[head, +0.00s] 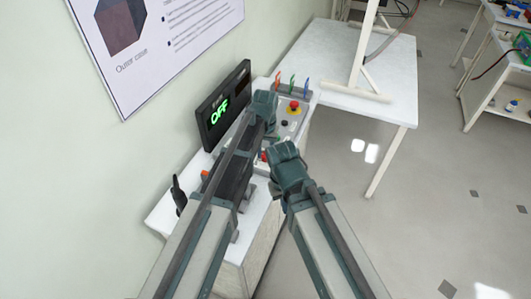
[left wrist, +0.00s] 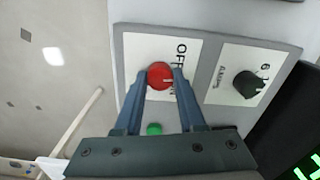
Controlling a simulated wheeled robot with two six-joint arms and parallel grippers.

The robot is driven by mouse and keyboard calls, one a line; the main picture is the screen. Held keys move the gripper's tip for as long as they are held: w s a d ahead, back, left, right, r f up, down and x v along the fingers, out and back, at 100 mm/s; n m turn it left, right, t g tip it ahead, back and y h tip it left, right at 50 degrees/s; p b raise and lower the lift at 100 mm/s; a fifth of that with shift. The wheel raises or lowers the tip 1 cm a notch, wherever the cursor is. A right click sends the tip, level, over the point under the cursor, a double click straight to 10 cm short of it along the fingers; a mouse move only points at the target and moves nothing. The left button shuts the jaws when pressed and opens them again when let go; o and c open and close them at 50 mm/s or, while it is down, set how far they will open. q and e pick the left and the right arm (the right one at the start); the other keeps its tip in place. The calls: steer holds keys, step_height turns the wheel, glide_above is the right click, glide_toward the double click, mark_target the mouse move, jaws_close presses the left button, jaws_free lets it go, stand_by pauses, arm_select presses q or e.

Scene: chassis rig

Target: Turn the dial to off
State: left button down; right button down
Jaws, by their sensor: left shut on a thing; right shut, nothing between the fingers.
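The red dial (head: 264,156) shows only as a small red patch between my arms in the head view; I cannot be sure it is the dial there. In the left wrist view the red dial (left wrist: 160,74) sits on a white plate lettered OFF, with a pale mark on its face pointing right. My left gripper (left wrist: 160,80) is shut on it, one finger at each side. In the head view my left gripper (head: 265,104) is over the panel and hides part of it. My right gripper (head: 287,158) is shut and empty, lower and to the right.
The panel has a red button on yellow (head: 294,106). A black knob (left wrist: 248,84) sits beside the dial's plate, and a green button (left wrist: 154,129) is nearby.

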mark_target(266, 154)
arm_select(q)
steer(key=n, duration=0.6)
steer(key=shift+n, duration=0.3)
stand_by(0.4)
steer(key=c, duration=0.5)
jaws_free()
steer(key=shift+r, duration=0.1)
step_height(266, 154, up, 14)
steer(key=p, duration=1.3)
steer(key=shift+f+p, duration=0.2)
steer(key=shift+p, duration=0.2)
